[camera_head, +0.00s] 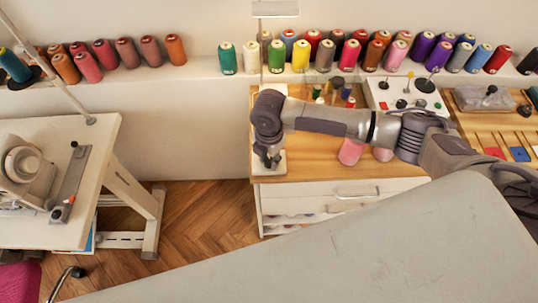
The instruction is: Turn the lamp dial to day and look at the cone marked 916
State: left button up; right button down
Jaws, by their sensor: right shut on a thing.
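The lamp has a pale flat head (275,8) at the top centre, on a thin upright pole. Its light base (280,168) stands at the left end of the wooden worktop. My right gripper (270,162) points down onto this base and is shut on a small part there, seemingly the dial. The gripper hides the dial, and its setting cannot be read. Many-coloured thread cones stand on the wall shelf, among them a green cone (227,58) and a yellow cone (301,56). Their labels are too small to read, so I cannot tell which is marked 916. My left gripper is out of view.
The wooden worktop (310,163) has drawers below and pink cones behind my right arm. A sewing machine (28,175) sits on a white table at left. Parquet floor (195,215) lies between.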

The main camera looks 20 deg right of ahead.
aim_at(269, 160)
jog(key=m+p, duration=0.5)
jog(key=shift+r, duration=0.3)
jog(key=shift+f+m+p, duration=0.2)
jog(key=shift+m+p, duration=1.65)
jog(key=shift+m, duration=0.45)
jog(key=c, duration=0.8)
grip_release()
jog(key=shift+c, duration=0.2)
jog(key=shift+r, duration=0.15)
notch_tip(269, 160, up, 12)
jog(key=shift+f, duration=0.2)
